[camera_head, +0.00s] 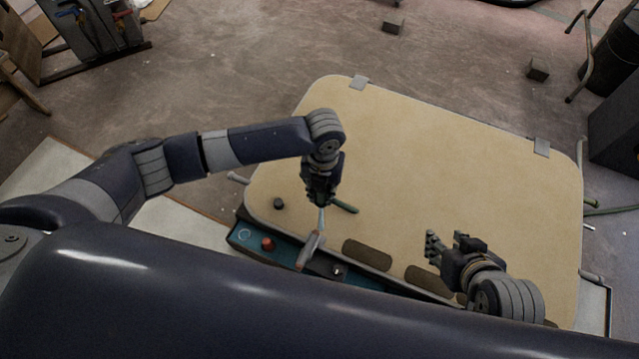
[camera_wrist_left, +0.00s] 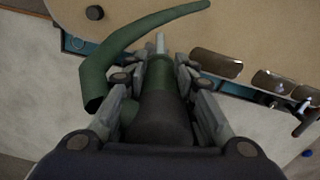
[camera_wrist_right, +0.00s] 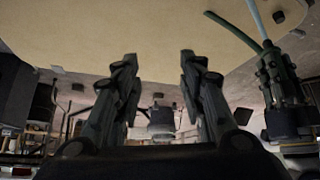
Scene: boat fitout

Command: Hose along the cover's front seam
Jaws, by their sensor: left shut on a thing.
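The cover looks like a large beige panel (camera_head: 420,150) with rounded corners and dark oblong recesses (camera_head: 367,254) along its front edge. My left gripper (camera_head: 321,198) is above its front left part. It is shut on a green hose nozzle (camera_wrist_left: 158,75), whose pale thin tip (camera_wrist_left: 160,44) points away from the wrist. A curved green hose piece (camera_wrist_left: 135,42) shows beside it, and its end shows in the head view (camera_head: 345,206). My right gripper (camera_head: 452,245) is open and empty above the panel's front right part. The seam itself is hard to make out.
A teal control strip (camera_head: 290,255) with a red knob (camera_head: 268,243) runs below the front edge. A grey and orange handle-like piece (camera_head: 309,252) overlaps it. A black knob (camera_head: 278,203) is at the left corner. Grey clips (camera_head: 357,83) sit on the far edge.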

